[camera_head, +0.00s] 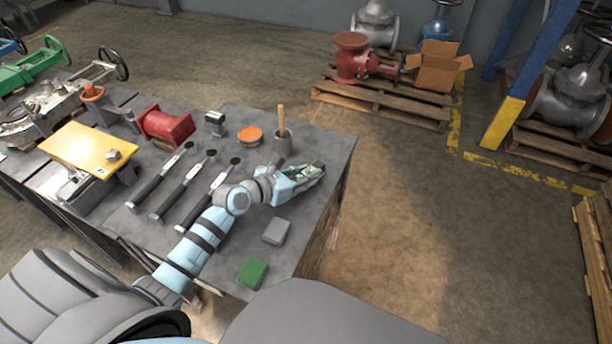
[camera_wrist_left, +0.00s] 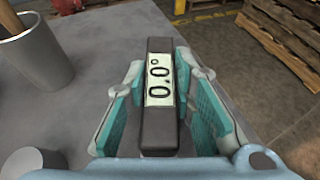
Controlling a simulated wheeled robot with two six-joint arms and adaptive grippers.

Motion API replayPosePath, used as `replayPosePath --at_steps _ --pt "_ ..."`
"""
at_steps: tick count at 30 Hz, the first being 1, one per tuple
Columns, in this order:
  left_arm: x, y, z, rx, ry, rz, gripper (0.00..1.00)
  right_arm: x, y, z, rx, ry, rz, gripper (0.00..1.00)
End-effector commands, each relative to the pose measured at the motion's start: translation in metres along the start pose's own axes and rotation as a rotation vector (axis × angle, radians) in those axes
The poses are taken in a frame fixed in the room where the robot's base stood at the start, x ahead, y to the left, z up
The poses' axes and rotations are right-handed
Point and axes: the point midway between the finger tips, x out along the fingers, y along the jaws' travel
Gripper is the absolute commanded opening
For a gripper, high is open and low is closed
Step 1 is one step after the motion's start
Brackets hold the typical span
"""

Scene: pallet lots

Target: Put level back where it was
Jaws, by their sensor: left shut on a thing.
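The level (camera_wrist_left: 157,125) is a dark bar with a pale display reading 0.0°. My left gripper (camera_head: 300,178) is shut on it, with its teal finger pads on both long sides in the left wrist view. The gripper is over the right part of the grey workbench (camera_head: 325,150), near its right edge. In the head view the fingers hide most of the level. I cannot tell whether the level touches the bench top. My right gripper is not in view.
A grey cup (camera_head: 282,144) with a wooden-handled tool stands behind the gripper. An orange-topped tin (camera_head: 250,136) is left of it. A grey block (camera_head: 275,231) and a green block (camera_head: 252,272) lie nearer. Several dark-handled tools (camera_head: 182,187) lie left of my arm.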

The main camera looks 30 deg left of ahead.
Motion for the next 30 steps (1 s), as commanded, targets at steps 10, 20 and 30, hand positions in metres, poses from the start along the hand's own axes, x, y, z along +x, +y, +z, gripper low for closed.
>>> replayPosePath --at_steps 10,20,30 --pt "0.001 0.000 -0.002 0.000 0.000 0.000 0.43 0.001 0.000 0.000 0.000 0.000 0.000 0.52" --pt "-0.009 0.001 0.001 0.000 0.003 0.001 0.43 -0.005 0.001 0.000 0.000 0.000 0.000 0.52" --pt "-0.089 0.000 0.003 0.004 0.007 -0.001 0.43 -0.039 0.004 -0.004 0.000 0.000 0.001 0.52"
